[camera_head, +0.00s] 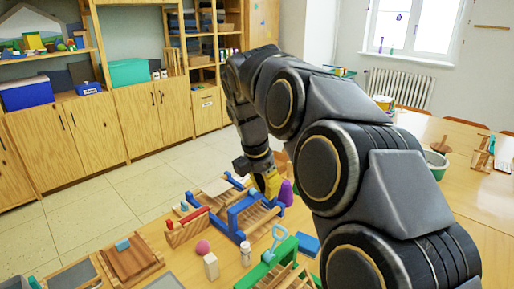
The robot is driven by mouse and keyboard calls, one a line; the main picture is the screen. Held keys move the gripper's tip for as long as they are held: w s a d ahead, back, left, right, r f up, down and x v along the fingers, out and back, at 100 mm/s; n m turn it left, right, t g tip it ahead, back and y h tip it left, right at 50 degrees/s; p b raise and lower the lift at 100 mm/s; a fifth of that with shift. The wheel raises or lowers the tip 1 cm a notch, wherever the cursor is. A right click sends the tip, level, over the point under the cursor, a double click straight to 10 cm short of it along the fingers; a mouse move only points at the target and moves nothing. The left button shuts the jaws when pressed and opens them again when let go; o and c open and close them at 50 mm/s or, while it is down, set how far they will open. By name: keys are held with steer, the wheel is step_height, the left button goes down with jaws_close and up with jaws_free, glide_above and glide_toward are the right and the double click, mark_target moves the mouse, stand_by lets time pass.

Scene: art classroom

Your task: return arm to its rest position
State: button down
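My dark grey arm reaches from the lower right up to the top middle and bends down on its far side. My gripper (265,178) hangs low over the far part of the front table, close to a blue and wooden rack (240,222). A yellow piece (268,184) shows right at its tip; whether it is part of the gripper or a separate thing I cannot tell. The fingers are too small and partly hidden to show whether they are open or shut.
Around the gripper stand a purple object (286,193), a pink ball (203,247), a pale wooden block (211,266), a small jar (245,254) and a green rack (268,271). Wooden cabinets (140,118) line the back wall. Another table (480,200) is at right.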

steer(key=s+d+f+m+g+y, duration=0.1)
steer(key=s+d+f+m+g, duration=0.1)
steer(key=s+m, duration=1)
steer(key=s+d+f+m+g+y, duration=0.1)
steer(key=s+d+f+m, duration=0.4)
steer(key=s+m, duration=0.8)
steer(key=s, duration=0.7)
steer(key=shift+s+d+m+g, duration=0.15)
steer(key=shift+m+g, duration=0.15)
steer(key=shift+g, duration=0.1)
